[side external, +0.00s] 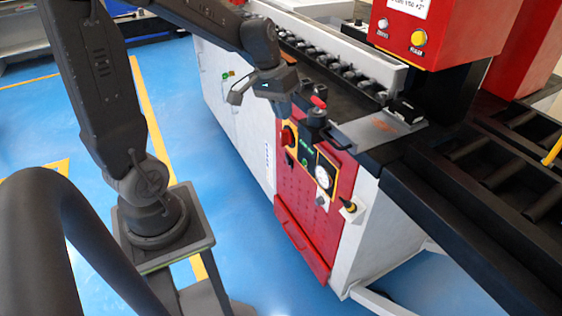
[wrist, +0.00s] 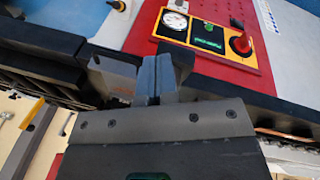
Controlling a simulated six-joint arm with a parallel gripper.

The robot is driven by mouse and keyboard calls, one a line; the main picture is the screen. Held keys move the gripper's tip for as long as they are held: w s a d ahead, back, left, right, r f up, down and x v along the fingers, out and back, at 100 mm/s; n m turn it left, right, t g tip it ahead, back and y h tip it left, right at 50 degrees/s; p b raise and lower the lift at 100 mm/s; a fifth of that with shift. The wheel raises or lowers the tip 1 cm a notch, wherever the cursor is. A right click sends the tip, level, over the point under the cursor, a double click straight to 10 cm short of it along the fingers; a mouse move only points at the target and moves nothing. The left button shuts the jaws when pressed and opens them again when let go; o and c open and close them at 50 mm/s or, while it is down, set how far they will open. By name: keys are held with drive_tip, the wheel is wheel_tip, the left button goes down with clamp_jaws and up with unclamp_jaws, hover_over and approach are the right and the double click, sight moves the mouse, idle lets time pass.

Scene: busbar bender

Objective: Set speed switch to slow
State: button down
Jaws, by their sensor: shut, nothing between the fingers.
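The red control panel (side external: 308,200) on the white machine's front carries a red knob (side external: 289,133) on a yellow plate, a small green display (side external: 305,146) and a round white gauge (side external: 324,175). A black-and-yellow switch (side external: 348,207) sits right of the panel. No label readable here shows which control is the speed switch, or its setting. My gripper (side external: 284,108) is shut and empty, above the panel's upper left edge. In the wrist view, the shut fingers (wrist: 156,75) lie below the gauge (wrist: 174,21), display (wrist: 207,35) and red knob (wrist: 241,43), apart from them.
A black post with a red top (side external: 318,104) stands on the machine edge close right of my gripper. A red housing with a yellow button (side external: 418,38) rises at the back. The blue floor before the panel is clear.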

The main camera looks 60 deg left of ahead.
drive_tip(key=w+a+f+n+t+h, duration=0.2)
drive_tip(key=w+a+f+n, duration=0.1)
drive_tip(key=a+f+n, duration=0.55)
drive_tip(key=w+a+f+n+t+h, duration=0.25)
drive_tip(key=a+f+n, duration=0.35)
drive_tip(key=a+f, duration=0.4)
drive_tip(key=s+a+f+n+t+y, duration=0.2)
drive_tip(key=a+f+n, duration=0.2)
drive_tip(key=f+n, duration=0.3)
drive_tip(key=s+a+f+n+t+y, duration=0.2)
drive_tip(key=s+a+f+n+t, duration=0.1)
drive_tip(key=f+n, duration=0.4)
wheel_tip(320, 180, down, 3)
drive_tip(key=shift+a, duration=0.9)
drive_tip(key=shift+n, duration=0.25)
approach(287, 160)
wheel_tip(287, 160, down, 5)
drive_tip(key=w, duration=0.2)
drive_tip(key=shift+w+d+r, duration=0.15)
drive_tip(key=shift+w+d, duration=0.1)
drive_tip(key=shift+w, duration=0.4)
drive_tip(key=shift+w+d+r, duration=0.1)
drive_tip(key=shift+w+d, duration=0.15)
drive_tip(key=shift+w, duration=0.4)
drive_tip(key=shift+w+d+r, duration=0.15)
drive_tip(key=shift+w+d, duration=0.1)
drive_tip(key=shift+w, duration=0.45)
